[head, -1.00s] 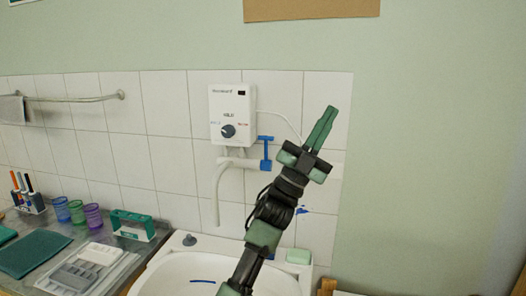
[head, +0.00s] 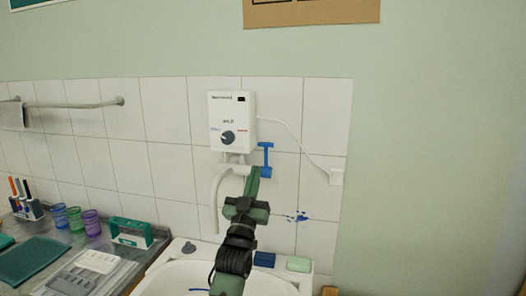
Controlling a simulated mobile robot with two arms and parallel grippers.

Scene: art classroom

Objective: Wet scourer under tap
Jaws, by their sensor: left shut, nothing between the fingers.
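My left gripper (head: 254,172) is shut and empty, fingers pointing up. In the picture its tips overlap the tap body, just left of the blue tap lever (head: 267,156); I cannot tell whether they touch it. The tap's white spout (head: 215,198) curves down on the left, below the white water heater (head: 232,120). No water shows from the spout. A dark blue block (head: 264,259), possibly the scourer, lies on the back rim of the white basin (head: 170,279), right of my arm. My right gripper is not in view.
A pale green soap bar (head: 299,264) lies beside the blue block. A grey plug (head: 189,247) sits on the rim's left. The counter holds a green-framed holder (head: 131,233), purple cup (head: 91,223), teal mat (head: 30,260) and grey tray (head: 78,283). My arm crosses the basin.

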